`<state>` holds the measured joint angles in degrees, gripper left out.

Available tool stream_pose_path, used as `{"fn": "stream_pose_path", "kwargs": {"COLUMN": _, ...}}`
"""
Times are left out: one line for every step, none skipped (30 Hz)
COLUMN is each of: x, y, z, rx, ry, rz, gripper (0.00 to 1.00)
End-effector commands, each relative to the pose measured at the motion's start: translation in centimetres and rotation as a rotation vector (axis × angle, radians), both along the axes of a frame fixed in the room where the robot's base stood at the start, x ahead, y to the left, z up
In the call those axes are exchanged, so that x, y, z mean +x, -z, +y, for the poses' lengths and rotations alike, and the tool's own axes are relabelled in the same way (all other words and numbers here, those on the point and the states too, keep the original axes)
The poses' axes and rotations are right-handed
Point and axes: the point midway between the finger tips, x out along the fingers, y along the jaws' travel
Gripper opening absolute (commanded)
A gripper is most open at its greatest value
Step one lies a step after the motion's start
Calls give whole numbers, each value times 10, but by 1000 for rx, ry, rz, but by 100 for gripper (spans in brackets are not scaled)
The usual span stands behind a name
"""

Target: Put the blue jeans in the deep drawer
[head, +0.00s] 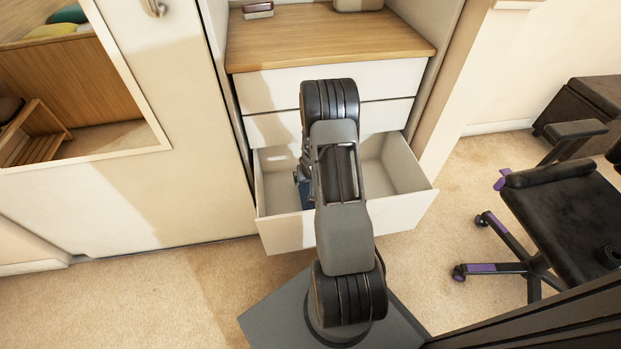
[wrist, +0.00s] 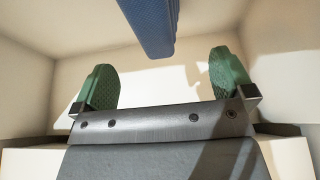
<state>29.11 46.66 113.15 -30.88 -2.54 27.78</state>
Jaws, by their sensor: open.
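The deep drawer (head: 405,211) is the lowest of the white drawers and is pulled open. The blue jeans (wrist: 150,25) show as a folded blue shape at the top of the wrist view, beyond my fingertips and apart from them. A small blue patch, likely the jeans (head: 306,195), shows inside the drawer beside my arm in the head view. My gripper (wrist: 162,65) is open, with its green-padded fingers spread and nothing between them. It is inside the drawer, with cream drawer walls around it. My arm hides much of the drawer in the head view.
A wooden top (head: 320,40) above the drawers carries a small dark red box (head: 257,9). A black office chair (head: 560,205) stands at the right. A mirror (head: 75,90) is on the left panel. The carpet (head: 160,295) at the left is clear.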

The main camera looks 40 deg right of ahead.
Motion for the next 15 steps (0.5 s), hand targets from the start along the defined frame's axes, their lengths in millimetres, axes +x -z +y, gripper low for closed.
{"fn": "stream_pose_path", "kwargs": {"x": -3, "y": -17, "z": 1, "rx": -1, "ry": 1, "rz": -2, "gripper": 100}}
{"fn": "stream_pose_path", "kwargs": {"x": -6, "y": -23, "z": 3, "rx": 0, "ry": 1, "rz": -1, "gripper": 100}}
{"fn": "stream_pose_path", "kwargs": {"x": -9, "y": -30, "z": 4, "rx": -1, "ry": 1, "rz": -2, "gripper": 100}}
{"fn": "stream_pose_path", "kwargs": {"x": -11, "y": -36, "z": 5, "rx": 0, "ry": 1, "rz": -1, "gripper": 100}}
{"fn": "stream_pose_path", "kwargs": {"x": -13, "y": -41, "z": 6, "rx": 0, "ry": 1, "rz": -1, "gripper": 100}}
{"fn": "stream_pose_path", "kwargs": {"x": -15, "y": -48, "z": 7, "rx": 0, "ry": 1, "rz": -1, "gripper": 100}}
{"fn": "stream_pose_path", "kwargs": {"x": -17, "y": -53, "z": 8, "rx": 0, "ry": 1, "rz": -1, "gripper": 100}}
{"fn": "stream_pose_path", "kwargs": {"x": -19, "y": -58, "z": 9, "rx": 0, "ry": 0, "rz": -1, "gripper": 100}}
{"fn": "stream_pose_path", "kwargs": {"x": -21, "y": -63, "z": 10, "rx": 0, "ry": 1, "rz": -1, "gripper": 100}}
{"fn": "stream_pose_path", "kwargs": {"x": -23, "y": -67, "z": 11, "rx": 0, "ry": 0, "rz": -1, "gripper": 100}}
{"fn": "stream_pose_path", "kwargs": {"x": -24, "y": -70, "z": 12, "rx": 0, "ry": 0, "rz": 0, "gripper": 100}}
{"fn": "stream_pose_path", "kwargs": {"x": -26, "y": -75, "z": 12, "rx": 0, "ry": 0, "rz": -1, "gripper": 100}}
{"fn": "stream_pose_path", "kwargs": {"x": -27, "y": -77, "z": 13, "rx": 0, "ry": 0, "rz": -1, "gripper": 100}}
{"fn": "stream_pose_path", "kwargs": {"x": -28, "y": -80, "z": 13, "rx": 0, "ry": 0, "rz": -1, "gripper": 100}}
{"fn": "stream_pose_path", "kwargs": {"x": -30, "y": -82, "z": 14, "rx": 0, "ry": 0, "rz": 0, "gripper": 100}}
